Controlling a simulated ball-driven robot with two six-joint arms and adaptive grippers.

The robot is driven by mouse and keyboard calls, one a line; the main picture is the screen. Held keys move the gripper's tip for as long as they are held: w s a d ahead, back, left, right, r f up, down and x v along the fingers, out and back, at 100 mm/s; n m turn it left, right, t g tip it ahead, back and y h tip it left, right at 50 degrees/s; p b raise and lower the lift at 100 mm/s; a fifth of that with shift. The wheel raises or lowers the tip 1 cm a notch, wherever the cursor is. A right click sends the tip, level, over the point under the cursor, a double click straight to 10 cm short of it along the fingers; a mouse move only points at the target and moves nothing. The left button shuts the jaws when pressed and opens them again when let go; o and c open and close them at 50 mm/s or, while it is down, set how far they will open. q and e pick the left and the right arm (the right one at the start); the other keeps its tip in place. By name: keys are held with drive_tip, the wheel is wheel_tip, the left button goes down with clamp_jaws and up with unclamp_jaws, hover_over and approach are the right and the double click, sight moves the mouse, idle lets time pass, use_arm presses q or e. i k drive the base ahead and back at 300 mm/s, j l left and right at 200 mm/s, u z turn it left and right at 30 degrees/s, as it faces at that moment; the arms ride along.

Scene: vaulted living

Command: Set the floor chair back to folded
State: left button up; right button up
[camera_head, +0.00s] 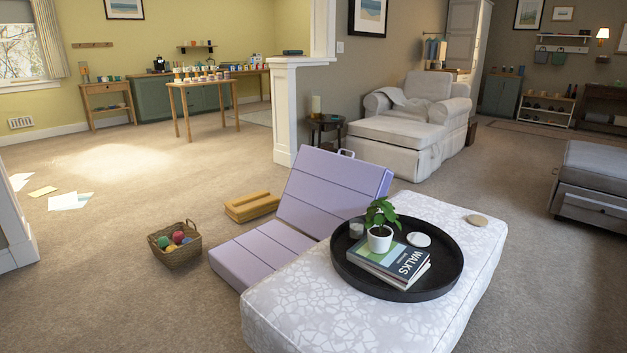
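The floor chair (321,190) is lilac, with ribbed segments. Its seat part (257,249) lies flat on the carpet and its back part leans up and back to the right. The patterned ottoman in front hides the chair's lower right side. Neither of my grippers is in view.
The pale patterned ottoman (330,312) fills the near foreground, bearing a black round tray (445,284) with books and a potted plant. A wicker basket of balls (176,255) and a yellow-brown wooden item (251,206) stand left of the chair. An armchair (423,98) is behind. Left carpet is mostly open.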

sight(324, 189)
drive_tip(key=l+u, duration=0.4)
drive_tip(key=l, duration=1.25)
drive_tip(key=i+l+u, duration=0.1)
drive_tip(key=l, duration=0.3)
drive_tip(key=i+l+u, duration=0.1)
drive_tip(key=i+l, duration=0.15)
drive_tip(key=l, duration=0.2)
drive_tip(key=i+l+u, duration=0.1)
drive_tip(key=l, duration=0.35)
drive_tip(key=i+l+u, duration=0.1)
drive_tip(key=l, duration=0.35)
drive_tip(key=i+l, duration=0.2)
drive_tip(key=l, duration=0.25)
drive_tip(key=i+l+u, duration=0.15)
drive_tip(key=l, duration=0.3)
drive_tip(key=i+l, duration=0.1)
drive_tip(key=l, duration=0.3)
drive_tip(key=i+l, duration=0.1)
drive_tip(key=l, duration=0.7)
drive_tip(key=i+u, duration=0.05)
drive_tip(key=i, duration=0.05)
